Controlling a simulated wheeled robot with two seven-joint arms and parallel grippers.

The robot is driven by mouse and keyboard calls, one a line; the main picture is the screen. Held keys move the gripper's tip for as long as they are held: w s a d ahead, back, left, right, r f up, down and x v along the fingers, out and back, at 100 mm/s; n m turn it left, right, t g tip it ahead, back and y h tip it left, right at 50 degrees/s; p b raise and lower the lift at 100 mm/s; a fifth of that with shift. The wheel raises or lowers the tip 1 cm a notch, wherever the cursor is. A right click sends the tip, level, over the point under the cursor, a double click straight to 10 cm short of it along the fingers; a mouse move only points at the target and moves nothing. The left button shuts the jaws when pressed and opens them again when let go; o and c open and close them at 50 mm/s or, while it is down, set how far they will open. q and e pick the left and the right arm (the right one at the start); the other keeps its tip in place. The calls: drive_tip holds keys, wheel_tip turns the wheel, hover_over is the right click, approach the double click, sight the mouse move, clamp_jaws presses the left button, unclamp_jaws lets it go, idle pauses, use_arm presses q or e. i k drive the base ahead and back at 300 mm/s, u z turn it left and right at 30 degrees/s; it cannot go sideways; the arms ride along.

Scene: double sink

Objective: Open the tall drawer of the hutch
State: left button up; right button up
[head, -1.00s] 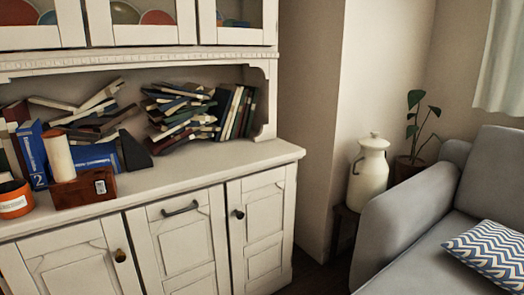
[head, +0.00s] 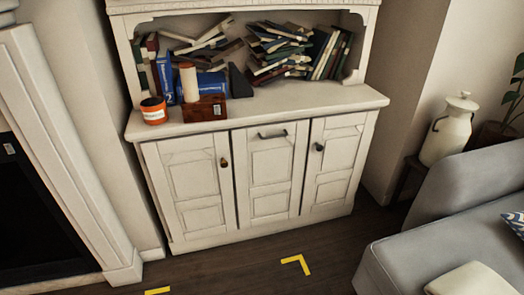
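The white hutch (head: 250,98) stands against the wall in the middle of the head view. Its lower part has three tall fronts. The middle front (head: 270,172) has a dark horizontal bar handle (head: 272,135) near its top and looks like the tall drawer. The left door (head: 190,185) has a round brownish knob (head: 224,162) and the right door (head: 333,165) has a dark round knob (head: 319,147). All three fronts look closed. Neither of my grippers shows in the view.
Books (head: 280,55), a wooden box (head: 205,108) and an orange tub (head: 153,110) sit on the hutch. A grey sofa (head: 455,215) stands at the right, a fireplace surround (head: 70,165) at the left. Dark floor (head: 235,262) with yellow corner marks (head: 297,263) is clear in front.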

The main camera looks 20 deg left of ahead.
sight(270, 159)
drive_tip(key=z, duration=0.2)
drive_tip(key=k, duration=0.5)
drive_tip(key=u, duration=1.05)
drive_tip(key=i, duration=0.9)
drive_tip(key=z, duration=0.75)
drive_tip(key=i, duration=0.6)
drive_tip(key=z, duration=0.6)
